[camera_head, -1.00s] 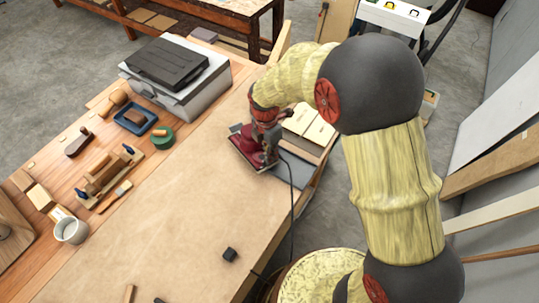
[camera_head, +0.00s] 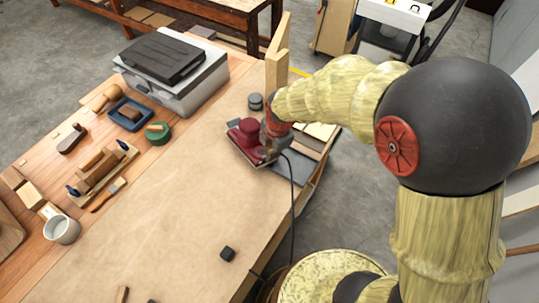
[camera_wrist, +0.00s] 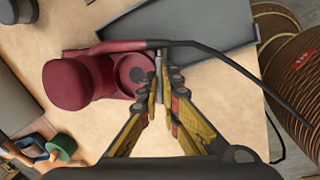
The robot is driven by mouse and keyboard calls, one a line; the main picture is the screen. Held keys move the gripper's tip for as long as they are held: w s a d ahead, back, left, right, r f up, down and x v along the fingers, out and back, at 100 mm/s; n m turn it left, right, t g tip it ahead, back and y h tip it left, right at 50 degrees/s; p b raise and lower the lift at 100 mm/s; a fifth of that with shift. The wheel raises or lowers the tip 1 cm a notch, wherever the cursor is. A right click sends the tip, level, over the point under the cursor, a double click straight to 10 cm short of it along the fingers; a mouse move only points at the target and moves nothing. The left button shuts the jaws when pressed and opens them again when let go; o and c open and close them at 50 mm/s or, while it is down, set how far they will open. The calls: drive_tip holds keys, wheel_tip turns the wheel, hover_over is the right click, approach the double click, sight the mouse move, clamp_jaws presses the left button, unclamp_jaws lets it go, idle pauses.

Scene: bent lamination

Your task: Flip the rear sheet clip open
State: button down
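The red sander (camera_head: 250,138) stands on the brown bench top (camera_head: 190,190), with a dark cable trailing from it. In the wrist view its round red knob and body (camera_wrist: 75,85) fill the left and middle. A thin grey metal piece (camera_wrist: 158,62), perhaps the rear sheet clip, stands at the sander's right end, just at my fingertips. My gripper (camera_wrist: 162,88) has its two yellow fingers almost together there, with a narrow gap. Whether they pinch the metal piece cannot be told. In the head view my gripper (camera_head: 270,145) is at the sander's right end, partly hidden by my wrist.
A dark grey flat sheet (camera_wrist: 180,32) lies beside the sander. The black cable (camera_wrist: 235,75) arcs past my fingers on the right. A grey-black machine (camera_head: 170,70), a green tape roll (camera_head: 158,135) and hand tools stand to the left.

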drive_tip(key=shift+s+d+f+m+t+y+b, duration=0.2)
drive_tip(key=shift+t+b, duration=0.25)
drive_tip(key=shift+b, duration=1.05)
drive_tip(key=shift+s+f+t+y+b, duration=0.15)
drive_tip(key=shift+t+y+b, duration=0.3)
drive_tip(key=shift+b, duration=1.05)
drive_tip(key=shift+s+d+f+m+t+y+b, duration=0.15)
drive_tip(key=shift+t+b, duration=0.35)
drive_tip(key=shift+b, duration=1)
drive_tip(key=t+b, duration=0.1)
drive_tip(key=b, duration=0.2)
drive_tip(key=t+y+b, duration=0.1)
drive_tip(key=b, duration=0.2)
drive_tip(key=shift+s+d+f+b, duration=0.1)
drive_tip(key=shift+s+d+b, duration=0.05)
drive_tip(key=shift+s+b, duration=0.25)
drive_tip(key=shift+s+m+t+b, duration=0.1)
drive_tip(key=shift+m+t+b, duration=0.15)
drive_tip(key=shift+t+b, duration=0.15)
drive_tip(key=shift+t+y, duration=0.3)
drive_tip(key=shift+s+d+f+m+t+y+b, duration=0.1)
drive_tip(key=shift+s+f+m+t+y+b, duration=0.15)
drive_tip(key=shift+t, duration=0.4)
drive_tip(key=shift+s+d+f+m+t+y+b, duration=0.15)
drive_tip(key=shift+f+t+b, duration=0.1)
drive_tip(key=shift+t, duration=0.4)
drive_tip(key=shift+a, duration=0.1)
drive_tip(key=c, duration=2.1)
unclamp_jaws()
drive_tip(key=shift+o, duration=0.5)
